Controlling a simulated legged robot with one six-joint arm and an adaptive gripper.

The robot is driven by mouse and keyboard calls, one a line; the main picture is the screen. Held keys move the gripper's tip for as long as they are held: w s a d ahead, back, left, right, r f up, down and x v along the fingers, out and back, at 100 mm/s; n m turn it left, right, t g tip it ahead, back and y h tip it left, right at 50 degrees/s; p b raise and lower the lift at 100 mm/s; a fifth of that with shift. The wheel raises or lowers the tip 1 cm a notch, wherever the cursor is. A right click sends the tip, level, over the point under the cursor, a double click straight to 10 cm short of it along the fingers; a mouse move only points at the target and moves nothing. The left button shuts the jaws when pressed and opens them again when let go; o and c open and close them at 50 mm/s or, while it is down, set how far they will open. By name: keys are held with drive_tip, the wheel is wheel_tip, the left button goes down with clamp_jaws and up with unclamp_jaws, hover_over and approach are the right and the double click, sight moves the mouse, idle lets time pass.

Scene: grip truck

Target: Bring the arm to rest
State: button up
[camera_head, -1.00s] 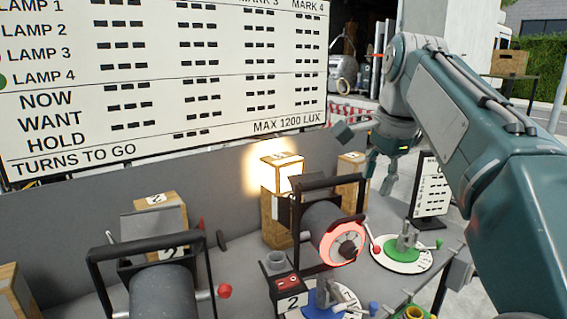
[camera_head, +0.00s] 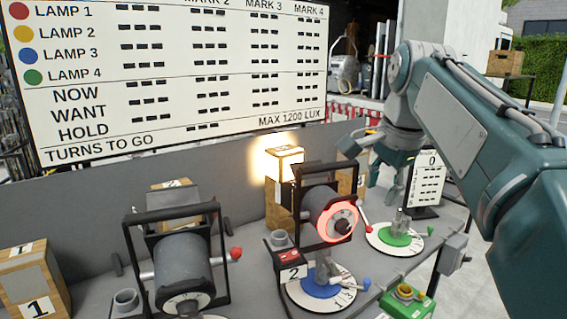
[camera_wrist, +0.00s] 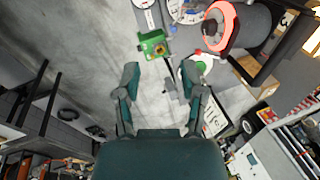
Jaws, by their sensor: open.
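My arm reaches in from the right in the head view, and my gripper (camera_head: 378,160) hangs beyond the lamps, over the far right of the bench. In the wrist view my gripper (camera_wrist: 160,84) has its two fingers spread apart with nothing between them. A green box with a yellow knob (camera_wrist: 153,45) shows beyond the fingertips, apart from them. In the head view this green box (camera_head: 406,300) stands at the lower right.
A lamp with a glowing red ring (camera_head: 330,214) and a grey lamp (camera_head: 184,268) stand on the bench. Wooden blocks (camera_head: 30,285) stand around them. A green dial (camera_head: 398,238) lies at the right, before a small sign (camera_head: 428,180). A large board (camera_head: 170,75) stands behind.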

drive_tip(key=s+f+n+t, duration=0.2)
drive_tip(key=s+f+n, duration=1)
drive_tip(key=s+f, duration=0.7)
wheel_tip(320, 180, down, 3)
drive_tip(key=shift+s+a+f+n+t+h, duration=0.2)
drive_tip(key=shift+a+n+t+h, duration=0.1)
drive_tip(key=shift+a+t+h, duration=0.1)
